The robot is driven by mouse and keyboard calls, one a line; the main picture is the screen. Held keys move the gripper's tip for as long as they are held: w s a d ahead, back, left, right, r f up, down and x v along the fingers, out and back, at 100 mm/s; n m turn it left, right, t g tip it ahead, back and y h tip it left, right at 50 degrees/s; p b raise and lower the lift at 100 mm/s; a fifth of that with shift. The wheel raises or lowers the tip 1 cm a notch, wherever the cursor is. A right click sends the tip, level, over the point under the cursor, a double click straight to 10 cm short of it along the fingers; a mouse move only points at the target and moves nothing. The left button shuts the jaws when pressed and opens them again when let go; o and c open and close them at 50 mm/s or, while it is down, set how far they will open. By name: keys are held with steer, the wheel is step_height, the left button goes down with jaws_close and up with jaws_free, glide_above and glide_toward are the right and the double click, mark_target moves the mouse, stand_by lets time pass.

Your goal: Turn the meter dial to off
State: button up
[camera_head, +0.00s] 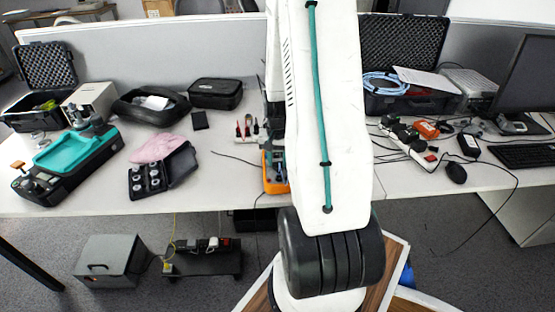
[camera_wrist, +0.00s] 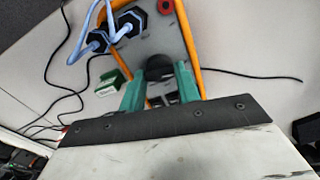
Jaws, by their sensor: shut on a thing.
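The meter shows in the wrist view as a grey face (camera_wrist: 180,48) with an orange rim. In the camera_head view only its orange left edge (camera_head: 270,180) shows past my white arm. The round black dial (camera_wrist: 158,68) is on the meter's face. My gripper (camera_wrist: 160,80) has its two green fingers on either side of the dial and is shut on it. The lower part of the dial is hidden between the fingers, and I cannot read its setting.
Blue leads (camera_wrist: 88,42) with black plugs are at the meter's upper left. A small green block (camera_wrist: 110,83) lies left of the fingers. A black cable runs right. On the desk, a black case (camera_head: 150,182) stands left and a white power strip (camera_head: 408,149) right.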

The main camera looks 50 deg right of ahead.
mark_target(277, 162)
stand_by(0.3)
steer(key=o, duration=1)
step_height(277, 162, up, 8)
steer(key=shift+f, duration=0.1)
steer(key=s+a+r+n, duration=0.4)
steer(key=a+r, duration=0.3)
steer(key=a, duration=0.3)
steer(key=s+a+r+n+t, duration=0.1)
steer(key=s+a+r+n, duration=0.3)
steer(key=a+r, duration=0.3)
steer(key=s+a+r+n, duration=0.3)
steer(key=s+a+r, duration=0.2)
steer(key=a, duration=0.8)
steer(key=shift+a+r+n, duration=0.15)
steer(key=shift+r+n, duration=0.05)
steer(key=shift+r, duration=0.4)
steer(key=shift+a+r+n, duration=0.15)
steer(key=shift+r+n, duration=0.05)
steer(key=shift+r, duration=0.35)
